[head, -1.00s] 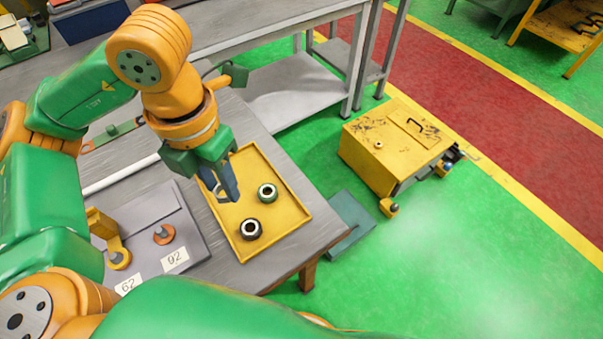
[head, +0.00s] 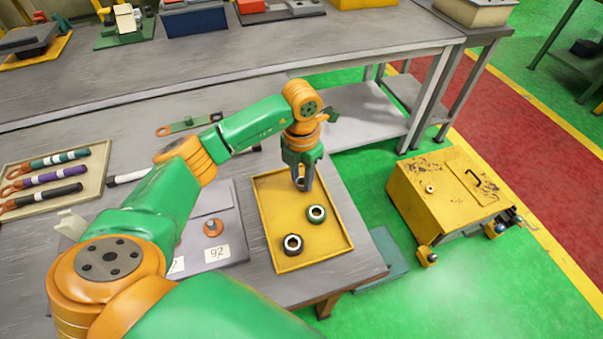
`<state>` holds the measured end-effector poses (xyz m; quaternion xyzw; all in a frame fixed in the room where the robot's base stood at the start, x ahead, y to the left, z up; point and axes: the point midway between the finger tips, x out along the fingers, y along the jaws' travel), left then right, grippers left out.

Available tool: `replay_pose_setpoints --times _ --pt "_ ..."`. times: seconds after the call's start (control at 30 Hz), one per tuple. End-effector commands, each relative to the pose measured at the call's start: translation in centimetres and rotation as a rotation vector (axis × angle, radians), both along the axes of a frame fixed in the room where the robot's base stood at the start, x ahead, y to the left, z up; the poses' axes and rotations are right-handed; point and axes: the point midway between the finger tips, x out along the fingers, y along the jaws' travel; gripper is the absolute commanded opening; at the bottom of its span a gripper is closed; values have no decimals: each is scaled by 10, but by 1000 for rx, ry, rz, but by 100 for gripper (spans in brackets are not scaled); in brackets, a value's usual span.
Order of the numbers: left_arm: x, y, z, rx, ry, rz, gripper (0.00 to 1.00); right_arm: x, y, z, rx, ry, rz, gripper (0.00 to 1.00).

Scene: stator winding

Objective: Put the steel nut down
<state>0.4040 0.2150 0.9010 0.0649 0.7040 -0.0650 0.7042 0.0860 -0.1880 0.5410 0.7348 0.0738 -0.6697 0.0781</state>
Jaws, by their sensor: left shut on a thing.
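My left gripper (head: 304,186) points down over the far part of the yellow tray (head: 275,208). It is shut on the steel nut, which is mostly hidden between the dark fingers. I cannot tell whether the nut touches the tray floor. A dark ring-shaped part (head: 292,245) lies nearer the tray's front left. My right gripper is not in view.
A grey board (head: 232,228) with an orange piece (head: 213,227) and a "92" label lies left of the tray. A tray of coloured-handled tools (head: 98,185) is at far left. A yellow cabinet (head: 450,200) stands on the floor at right. The tray's middle left is bare.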

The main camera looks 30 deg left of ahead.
Motion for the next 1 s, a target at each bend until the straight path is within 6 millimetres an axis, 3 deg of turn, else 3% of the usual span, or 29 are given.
replay_pose_setpoints --times 0.17,0.2,0.3,0.57,0.7,0.87,1.0 --pt "0 0 -4 0 -1 1 0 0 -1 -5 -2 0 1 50" --pt "0 0 -4 0 -1 1 42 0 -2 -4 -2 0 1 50" --pt "0 0 -3 0 -1 1 66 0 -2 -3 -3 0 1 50" --pt "0 0 -3 0 -1 1 66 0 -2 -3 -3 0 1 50" --pt "1 0 7 -1 -4 1 66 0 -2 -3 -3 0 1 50" --pt "2 0 46 -1 -9 1 66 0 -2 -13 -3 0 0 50" --pt "1 1 92 2 -7 1 66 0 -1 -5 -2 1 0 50"
